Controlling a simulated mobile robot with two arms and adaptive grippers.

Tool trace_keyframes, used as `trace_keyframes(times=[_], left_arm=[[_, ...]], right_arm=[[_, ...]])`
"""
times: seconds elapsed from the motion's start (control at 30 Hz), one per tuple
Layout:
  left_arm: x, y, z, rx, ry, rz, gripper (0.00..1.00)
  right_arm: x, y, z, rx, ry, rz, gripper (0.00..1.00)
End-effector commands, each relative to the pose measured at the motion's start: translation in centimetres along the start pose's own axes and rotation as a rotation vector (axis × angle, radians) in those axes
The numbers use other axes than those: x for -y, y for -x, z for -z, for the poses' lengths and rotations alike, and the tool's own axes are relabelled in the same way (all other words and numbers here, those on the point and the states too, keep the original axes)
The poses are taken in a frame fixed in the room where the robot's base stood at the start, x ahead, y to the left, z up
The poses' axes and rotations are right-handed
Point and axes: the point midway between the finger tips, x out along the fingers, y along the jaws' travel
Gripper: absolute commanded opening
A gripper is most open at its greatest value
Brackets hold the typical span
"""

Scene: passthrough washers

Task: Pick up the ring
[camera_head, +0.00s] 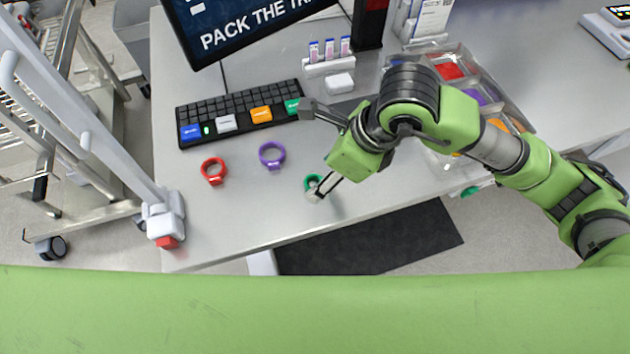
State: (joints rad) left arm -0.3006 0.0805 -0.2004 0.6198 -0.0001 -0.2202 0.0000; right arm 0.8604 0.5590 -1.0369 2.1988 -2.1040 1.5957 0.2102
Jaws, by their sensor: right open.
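Three rings lie on the grey table. The green ring (310,181) is partly hidden by a finger of my right gripper (314,150). That gripper is open and empty, with its fingers spread wide. One fingertip is at the green ring; I cannot tell whether it touches it. The other is near the right end of the keyboard. A purple ring (272,155) lies left of the gripper, and a red ring (213,172) lies farther left. My left gripper is not in view.
A black keyboard (240,106) with coloured keys lies behind the rings, below a monitor (255,25). A rack of vials (329,66) and a white block (340,83) stand behind the gripper. A clear compartment tray (460,65) is behind my right arm. The front table edge is close.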

Motion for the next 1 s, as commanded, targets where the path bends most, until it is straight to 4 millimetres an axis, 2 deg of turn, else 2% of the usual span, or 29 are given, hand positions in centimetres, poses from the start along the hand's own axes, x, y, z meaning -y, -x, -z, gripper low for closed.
trace_keyframes(times=[0.17,0.27,0.4,0.7,0.73,0.83,1.0], left_arm=[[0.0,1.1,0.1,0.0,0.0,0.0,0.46],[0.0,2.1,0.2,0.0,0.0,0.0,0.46],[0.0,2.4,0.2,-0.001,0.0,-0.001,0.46],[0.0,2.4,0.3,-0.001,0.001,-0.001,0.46],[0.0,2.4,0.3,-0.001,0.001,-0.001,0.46],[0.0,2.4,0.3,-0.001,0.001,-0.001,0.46],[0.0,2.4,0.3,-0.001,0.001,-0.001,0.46]], right_arm=[[0.1,-1.3,0.1,-0.003,-0.003,-0.004,0.54],[0.4,-2.7,0.2,-0.004,-0.003,-0.005,0.54],[0.5,-4.7,0.2,-0.001,-0.002,-0.003,0.54],[0.5,-5.5,0.2,0.001,0.001,-0.001,0.54],[0.5,-5.5,0.2,0.001,0.001,-0.001,0.49],[0.5,-5.4,0.2,0.001,0.001,-0.001,0.23],[0.5,-5.4,0.2,0.001,0.0,-0.001,0.23]])
